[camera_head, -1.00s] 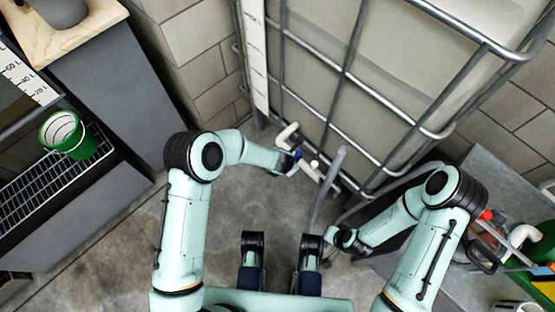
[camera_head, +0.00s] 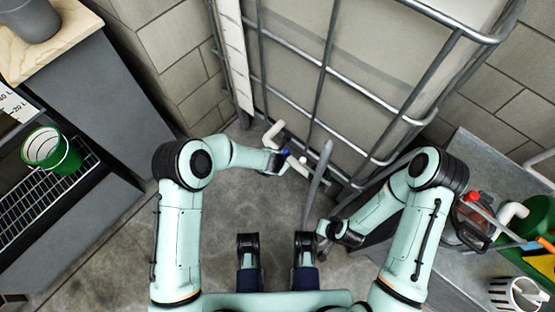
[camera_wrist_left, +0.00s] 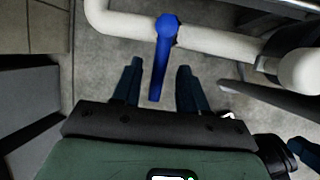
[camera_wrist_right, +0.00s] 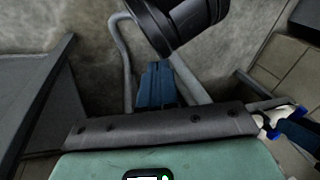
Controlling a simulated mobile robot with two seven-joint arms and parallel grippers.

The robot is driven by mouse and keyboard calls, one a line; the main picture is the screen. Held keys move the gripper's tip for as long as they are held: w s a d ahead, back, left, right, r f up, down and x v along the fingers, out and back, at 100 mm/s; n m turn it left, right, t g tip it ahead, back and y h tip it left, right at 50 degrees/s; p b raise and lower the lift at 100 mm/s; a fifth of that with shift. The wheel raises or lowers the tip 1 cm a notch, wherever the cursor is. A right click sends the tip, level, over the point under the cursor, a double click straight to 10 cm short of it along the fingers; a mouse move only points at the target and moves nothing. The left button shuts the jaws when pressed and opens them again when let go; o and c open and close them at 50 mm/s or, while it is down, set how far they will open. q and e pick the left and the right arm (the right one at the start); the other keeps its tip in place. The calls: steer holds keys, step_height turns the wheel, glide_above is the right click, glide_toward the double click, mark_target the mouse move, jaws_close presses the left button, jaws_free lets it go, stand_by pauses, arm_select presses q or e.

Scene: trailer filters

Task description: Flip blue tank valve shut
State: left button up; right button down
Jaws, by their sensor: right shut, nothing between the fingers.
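The blue valve handle (camera_wrist_left: 160,62) sits on a white pipe (camera_wrist_left: 215,38) in the left wrist view and points down the picture, across the line of the pipe. My left gripper (camera_wrist_left: 158,88) is open, its dark blue fingers on either side of the handle's lower end in the picture; a gap shows on both sides. Whether the handle is at fingertip depth I cannot tell. In the head view the valve (camera_head: 286,151) is a small blue spot at my left gripper (camera_head: 282,160), mostly hidden by it. My right gripper (camera_wrist_right: 158,66) is shut and empty, low and away from the valve.
A caged tank (camera_head: 395,60) with metal bars stands behind the valve. A grey pole (camera_head: 318,185) rises right of the left gripper. A green bucket (camera_head: 50,150) sits on a rack at left. A grey bench (camera_head: 480,255) with tools is at right. Bare floor lies between.

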arm_select(q)
steer(key=p+v, duration=0.3)
steer(key=v, duration=1)
steer(key=shift+r+p, duration=0.15)
steer(key=shift+p, duration=0.25)
arm_select(e)
steer(key=s+a+r+g+y, duration=0.1)
steer(key=s+a+r+g, duration=0.1)
steer(key=s, duration=0.4)
step_height(320, 180, up, 3)
steer(key=shift+a+f+n, duration=0.2)
steer(key=shift+a+n, duration=0.1)
steer(key=shift+a, duration=0.15)
